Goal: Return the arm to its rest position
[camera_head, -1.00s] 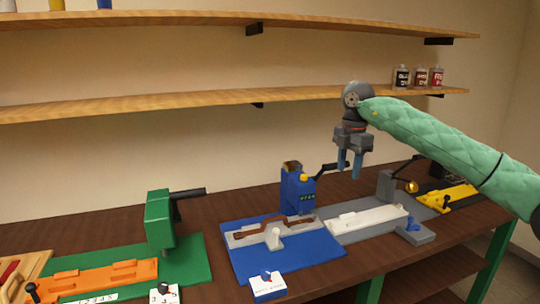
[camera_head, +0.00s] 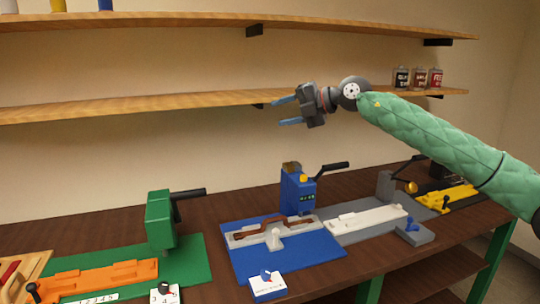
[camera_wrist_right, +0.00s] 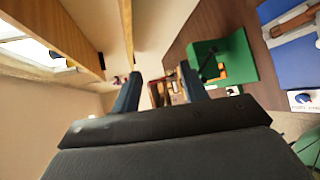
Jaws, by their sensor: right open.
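My right gripper (camera_head: 287,110) is open and empty in the head view. It is raised above the bench, in front of the wall and close to the lower shelf. Its blue fingers point left. The right arm (camera_head: 435,130), in a green quilted sleeve, comes in from the right edge. In the right wrist view the two dark blue fingers (camera_wrist_right: 160,92) are apart with nothing between them. My left gripper is not in view.
Below stands a brown workbench (camera_head: 210,216) with a green station (camera_head: 160,220), a blue station (camera_head: 298,190) holding a brown gunstock-shaped piece (camera_head: 272,228), a grey station with a white piece (camera_head: 367,218), and a yellow one (camera_head: 460,195). Two wooden shelves (camera_head: 180,104) line the wall; three cans (camera_head: 420,78) stand right.

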